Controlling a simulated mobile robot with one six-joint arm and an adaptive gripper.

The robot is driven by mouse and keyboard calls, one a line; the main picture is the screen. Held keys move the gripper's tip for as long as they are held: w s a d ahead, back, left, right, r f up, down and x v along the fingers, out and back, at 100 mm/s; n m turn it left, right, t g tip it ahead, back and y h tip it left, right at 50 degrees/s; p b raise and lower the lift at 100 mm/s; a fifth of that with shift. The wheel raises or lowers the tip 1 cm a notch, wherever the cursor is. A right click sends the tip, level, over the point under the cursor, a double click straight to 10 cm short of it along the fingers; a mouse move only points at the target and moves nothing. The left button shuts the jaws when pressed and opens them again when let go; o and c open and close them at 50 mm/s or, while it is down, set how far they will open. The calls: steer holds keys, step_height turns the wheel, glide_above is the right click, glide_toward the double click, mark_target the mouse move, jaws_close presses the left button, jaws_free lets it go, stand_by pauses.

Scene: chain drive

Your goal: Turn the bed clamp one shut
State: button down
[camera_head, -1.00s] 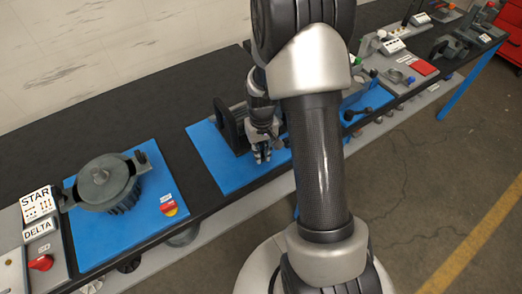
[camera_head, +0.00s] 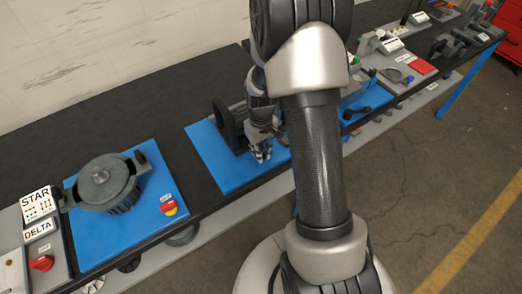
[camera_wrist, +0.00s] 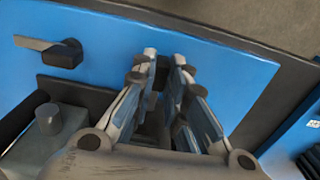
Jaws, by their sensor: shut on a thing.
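My gripper (camera_head: 261,153) is low over the blue base plate (camera_head: 226,176), in front of a dark upright bracket (camera_head: 230,127). In the wrist view my gripper (camera_wrist: 164,65) has its two fingers close together, shut on a small dark part that they mostly hide. I take this part to be the handle of bed clamp one; its angle cannot be told. A second, similar clamp lever (camera_wrist: 38,43), a grey bar on a dark pivot, lies on the blue plate apart from my fingers.
A grey round motor-like housing (camera_head: 103,182) stands on another blue plate at the left, with a red and yellow switch (camera_head: 168,205). A grey block with a round post (camera_wrist: 48,119) is beside my gripper. The plate's front edge is close.

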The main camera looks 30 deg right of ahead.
steer(key=c, duration=1.6)
jaws_free()
steer(key=shift+r, duration=0.1)
step_height(320, 180, up, 12)
